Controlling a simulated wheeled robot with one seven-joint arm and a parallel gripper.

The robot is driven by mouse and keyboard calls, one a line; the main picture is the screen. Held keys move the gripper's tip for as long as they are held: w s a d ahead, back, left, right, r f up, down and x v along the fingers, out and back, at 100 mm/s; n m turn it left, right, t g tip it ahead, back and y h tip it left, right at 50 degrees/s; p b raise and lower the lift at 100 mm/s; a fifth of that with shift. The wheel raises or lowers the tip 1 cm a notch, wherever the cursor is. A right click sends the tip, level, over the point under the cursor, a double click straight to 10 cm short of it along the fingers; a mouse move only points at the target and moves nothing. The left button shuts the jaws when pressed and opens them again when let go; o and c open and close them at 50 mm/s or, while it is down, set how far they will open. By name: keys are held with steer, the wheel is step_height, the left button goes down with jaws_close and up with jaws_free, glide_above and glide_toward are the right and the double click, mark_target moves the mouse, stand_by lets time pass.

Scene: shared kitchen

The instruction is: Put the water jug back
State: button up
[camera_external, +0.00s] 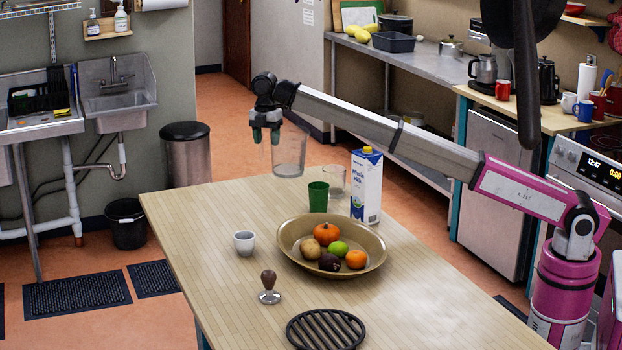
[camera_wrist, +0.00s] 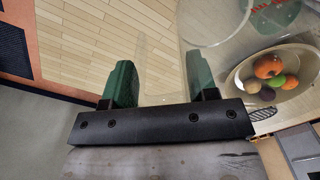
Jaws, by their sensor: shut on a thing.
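The clear water jug (camera_external: 291,156) is upright at the far end of the wooden table (camera_external: 205,225). I cannot tell whether its base touches the tabletop or is slightly above it. My gripper (camera_external: 266,137) is at the jug's left side, its green-tipped fingers shut on a clear part that looks like the handle. In the wrist view, my gripper (camera_wrist: 161,80) has this transparent part between its fingers, with the jug's round rim (camera_wrist: 216,44) beyond. The jug's see-through edges are hard to make out.
Near the jug stand a clear glass (camera_external: 335,180), a green cup (camera_external: 318,196) and a milk carton (camera_external: 367,187). A fruit bowl (camera_external: 290,257), white cup (camera_external: 244,243), tamper (camera_external: 269,288) and black trivet (camera_external: 325,330) are nearer. The table's left part is clear.

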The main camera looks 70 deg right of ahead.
steer(key=w+d+f+m, duration=0.2)
steer(key=w+d+m, duration=0.5)
steer(key=m, duration=0.2)
step_height(320, 180, down, 8)
steer(key=shift+s, duration=0.15)
steer(key=o, duration=1.3)
steer(key=r, duration=1.2)
steer(key=shift+w+d+r, duration=0.1)
steer(key=shift+w+d, duration=0.1)
steer(key=shift+d, duration=0.1)
